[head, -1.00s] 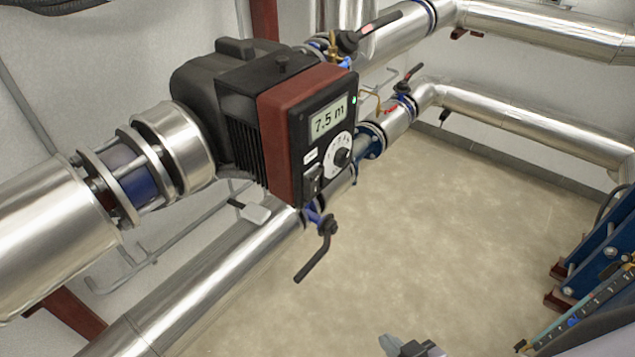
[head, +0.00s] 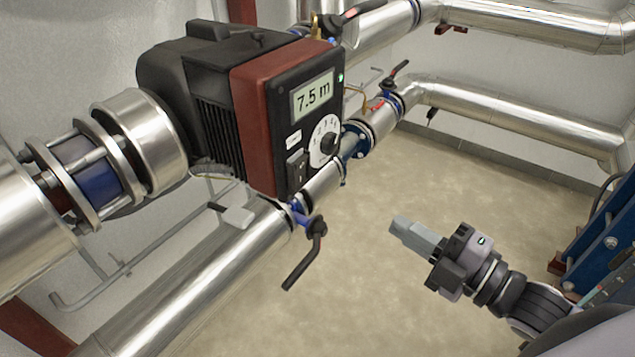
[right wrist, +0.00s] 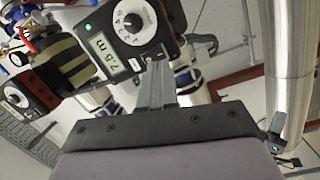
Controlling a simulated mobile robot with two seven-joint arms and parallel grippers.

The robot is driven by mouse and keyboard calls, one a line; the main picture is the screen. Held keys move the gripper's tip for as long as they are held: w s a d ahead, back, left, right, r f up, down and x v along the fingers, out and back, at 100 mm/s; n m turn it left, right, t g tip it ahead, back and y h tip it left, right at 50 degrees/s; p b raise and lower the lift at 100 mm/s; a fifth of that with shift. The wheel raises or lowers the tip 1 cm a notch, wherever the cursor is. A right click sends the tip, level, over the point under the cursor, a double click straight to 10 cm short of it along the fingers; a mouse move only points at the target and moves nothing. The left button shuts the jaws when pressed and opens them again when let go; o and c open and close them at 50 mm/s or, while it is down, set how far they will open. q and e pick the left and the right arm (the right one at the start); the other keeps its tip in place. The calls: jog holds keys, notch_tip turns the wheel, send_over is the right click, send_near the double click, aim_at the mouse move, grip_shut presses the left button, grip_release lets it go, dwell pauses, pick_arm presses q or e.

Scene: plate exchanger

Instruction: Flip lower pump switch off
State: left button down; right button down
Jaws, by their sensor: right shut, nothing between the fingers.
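A pump (head: 262,110) with a black body, a red band and a black front panel fills the middle of the head view. Its display (head: 313,96) reads 7.5 m and a small green light shows. A round white dial (head: 325,141) sits below the display, with a dark rocker switch (head: 297,172) to its lower left; I cannot tell its position. My right gripper (head: 402,230) is shut and empty, in front and to the right of the panel, apart from it. In the right wrist view the fingers (right wrist: 157,80) point toward the panel (right wrist: 110,45) and partly cover the switch area. My left gripper is not in view.
A second red-and-black pump (right wrist: 22,95) shows at the left of the right wrist view. A black-handled valve (head: 307,255) juts out below the panel in the head view. Silver pipes (head: 520,110) run behind. Blue equipment (head: 600,235) stands at right. Floor between is clear.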

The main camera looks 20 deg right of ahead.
pick_arm(q)
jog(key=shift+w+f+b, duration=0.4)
jog(key=shift+b, duration=0.05)
pick_arm(e)
jog(key=r+n+y, duration=0.1)
jog(key=a+r+n+y, duration=0.1)
jog(key=n, duration=0.1)
jog(key=a+r+n, duration=0.1)
jog(key=shift+s+r+n+g+y, duration=0.2)
jog(key=shift+r+n+g+y, duration=0.1)
jog(key=shift+n+g+y, duration=0.1)
jog(key=p, duration=0.1)
send_near(303, 165)
jog(key=shift+x, duration=2.55)
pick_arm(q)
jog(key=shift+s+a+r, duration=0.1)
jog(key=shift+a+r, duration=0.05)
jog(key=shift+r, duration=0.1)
pick_arm(e)
jog(key=shift+x, duration=0.9)
jog(key=shift+w+a+r+p, duration=0.1)
jog(key=shift+r+p, duration=0.25)
jog(key=shift+p, duration=0.6)
jog(key=shift+f, duration=0.3)
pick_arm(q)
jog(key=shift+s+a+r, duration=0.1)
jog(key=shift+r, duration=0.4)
